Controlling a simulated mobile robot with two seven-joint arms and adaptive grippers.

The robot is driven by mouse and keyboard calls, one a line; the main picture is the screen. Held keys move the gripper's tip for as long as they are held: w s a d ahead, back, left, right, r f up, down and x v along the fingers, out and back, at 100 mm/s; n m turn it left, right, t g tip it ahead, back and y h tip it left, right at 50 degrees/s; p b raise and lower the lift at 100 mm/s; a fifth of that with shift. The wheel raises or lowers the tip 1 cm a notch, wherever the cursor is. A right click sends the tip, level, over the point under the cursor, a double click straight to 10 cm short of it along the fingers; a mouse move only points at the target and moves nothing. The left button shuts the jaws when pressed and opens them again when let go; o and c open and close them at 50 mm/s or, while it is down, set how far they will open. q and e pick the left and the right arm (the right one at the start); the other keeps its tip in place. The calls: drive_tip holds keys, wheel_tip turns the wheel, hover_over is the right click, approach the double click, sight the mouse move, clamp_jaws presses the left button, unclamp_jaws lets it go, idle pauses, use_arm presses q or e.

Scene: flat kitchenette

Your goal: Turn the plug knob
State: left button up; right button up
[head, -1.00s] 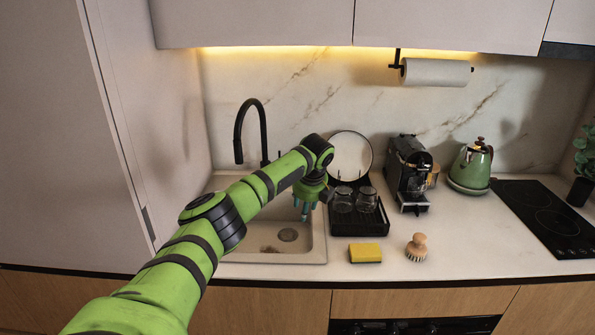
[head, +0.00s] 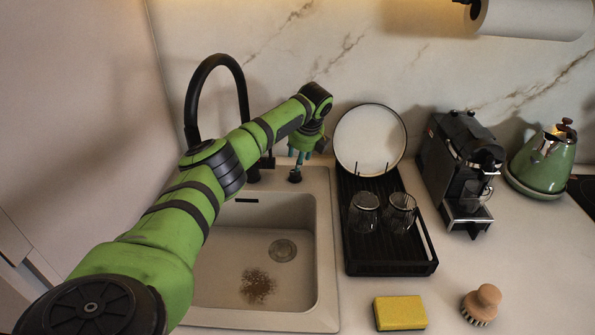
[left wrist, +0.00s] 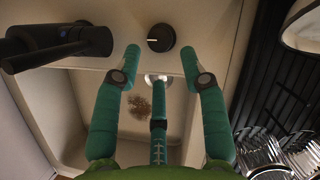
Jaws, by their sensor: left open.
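The plug knob (head: 295,175) is a small round black knob on the sink's back rim, right of the tap. In the left wrist view the knob (left wrist: 161,38) shows from above with a white mark on its left side. My left gripper (head: 301,158) is above the knob in the head view, its teal fingers pointing down. In the left wrist view its fingers (left wrist: 161,62) are spread and empty, with the knob just beyond the two upper fingertips and apart from them. The sink (head: 220,310) has a drain (head: 283,250) in its basin. My right gripper is not in view.
The black tap (head: 190,110) arches left of my arm. A black rack (head: 390,268) with a plate (head: 369,140) and glasses stands to the right. A sponge (head: 400,313), a brush (head: 483,303), a coffee machine (head: 460,165) and a green kettle (head: 545,160) are on the counter.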

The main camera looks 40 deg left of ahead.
sight(295, 172)
use_arm(q)
drive_tip(key=shift+s+d+f, duration=0.1)
drive_tip(key=shift+f, duration=0.1)
drive_tip(key=shift+s+a+f+p, duration=0.1)
drive_tip(key=shift+f+p, duration=0.05)
drive_tip(key=shift+f, duration=0.25)
drive_tip(key=shift+s+a+f+p, duration=0.1)
drive_tip(key=shift+f+p, duration=0.05)
drive_tip(key=shift+f, duration=0.25)
drive_tip(key=x, duration=0.4)
drive_tip(key=shift+w+b, duration=0.25)
drive_tip(key=shift+b, duration=0.1)
drive_tip(key=shift+f, duration=0.15)
drive_tip(key=shift+w+a+f, duration=0.1)
drive_tip(key=shift+a+f, duration=0.1)
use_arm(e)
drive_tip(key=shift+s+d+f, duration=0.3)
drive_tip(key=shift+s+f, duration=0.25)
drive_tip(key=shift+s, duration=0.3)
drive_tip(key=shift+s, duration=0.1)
